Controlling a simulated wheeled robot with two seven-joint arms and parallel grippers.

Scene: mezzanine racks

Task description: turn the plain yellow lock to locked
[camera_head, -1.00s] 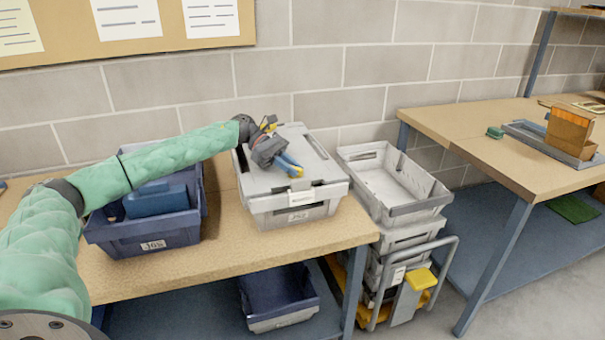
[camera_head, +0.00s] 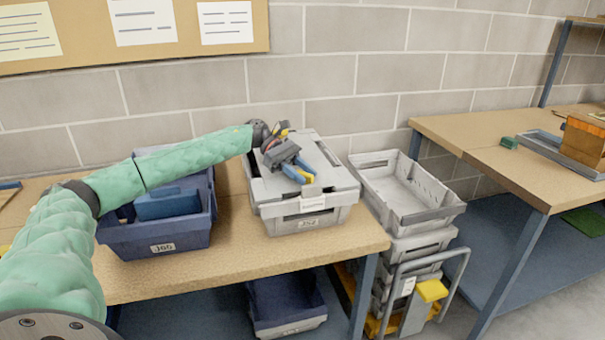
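My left gripper (camera_head: 312,166) reaches in from the left on a green-sleeved arm. It is over the lid of a closed grey crate (camera_head: 335,188) on the near bench. Its blue fingers look spread apart, with nothing seen between them. I cannot tell whether they touch the lid. A plain yellow piece (camera_head: 432,290) shows low on the right, at the handle side of the stacked grey crates. I cannot make out a lock or its position for certain. My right gripper is not in view.
A blue bin (camera_head: 155,240) with a blue item inside stands left of the grey crate. An open grey crate (camera_head: 440,212) tops a stack between the benches. Another bin (camera_head: 285,305) is on the lower shelf. A second bench (camera_head: 480,140) stands at right.

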